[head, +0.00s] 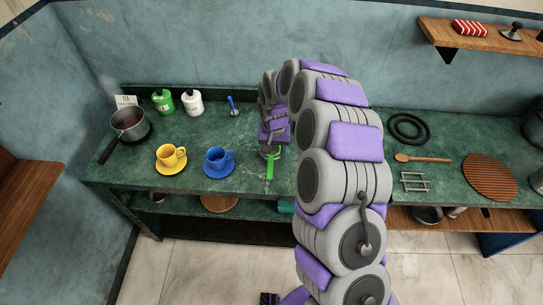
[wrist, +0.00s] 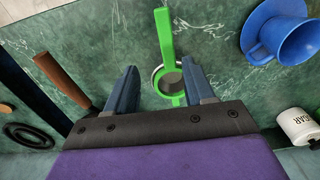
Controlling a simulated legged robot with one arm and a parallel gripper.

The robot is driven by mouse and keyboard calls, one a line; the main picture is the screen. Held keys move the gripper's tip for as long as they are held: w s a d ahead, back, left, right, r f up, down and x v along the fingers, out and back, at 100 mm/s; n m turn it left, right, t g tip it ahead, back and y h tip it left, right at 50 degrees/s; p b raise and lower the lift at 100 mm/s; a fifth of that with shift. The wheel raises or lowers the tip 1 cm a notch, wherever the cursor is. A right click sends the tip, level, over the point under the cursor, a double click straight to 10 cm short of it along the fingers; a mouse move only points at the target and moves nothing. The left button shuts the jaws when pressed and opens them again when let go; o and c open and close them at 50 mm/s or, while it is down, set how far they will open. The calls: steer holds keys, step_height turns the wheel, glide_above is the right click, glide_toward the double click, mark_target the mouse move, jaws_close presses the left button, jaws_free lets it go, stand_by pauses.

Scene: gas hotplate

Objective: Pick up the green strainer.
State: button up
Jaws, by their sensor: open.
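The green strainer (head: 270,166) lies on the green countertop, right of the blue cup, with its handle toward the front edge. It also shows in the wrist view (wrist: 165,38), its handle reaching away from me and its round metal mesh bowl lying near the fingers. My gripper (wrist: 162,88) is open, with its two blue fingers apart and the strainer's bowl showing between them, closer to the right finger. Nothing is held. In the head view my arm and gripper hide part of the strainer's bowl. I cannot tell how high the fingers are above it.
A blue cup on a saucer (head: 217,161) and a yellow cup on a saucer (head: 171,158) stand to the left. A pot (head: 130,124), a green canister (head: 163,101) and a white sugar canister (head: 192,102) are farther back. A wooden spoon (head: 422,158) lies to the right.

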mark_target(269, 166)
steer(key=f, duration=0.2)
steer(key=a+f, duration=0.1)
steer(key=f, duration=0.1)
steer(key=a+f+b, duration=0.1)
steer(key=shift+a+f, duration=0.1)
steer(key=shift+f, duration=0.3)
steer(key=f, duration=0.1)
steer(key=d+f, duration=0.1)
steer(key=f, duration=0.1)
steer(key=d+f+b, duration=0.1)
steer(key=shift+f, duration=0.25)
steer(key=shift+a, duration=0.9)
steer(key=shift+c, duration=2.1)
steer(key=shift+d, duration=0.7)
jaws_close()
steer(key=shift+a, duration=0.6)
steer(key=shift+r, duration=0.1)
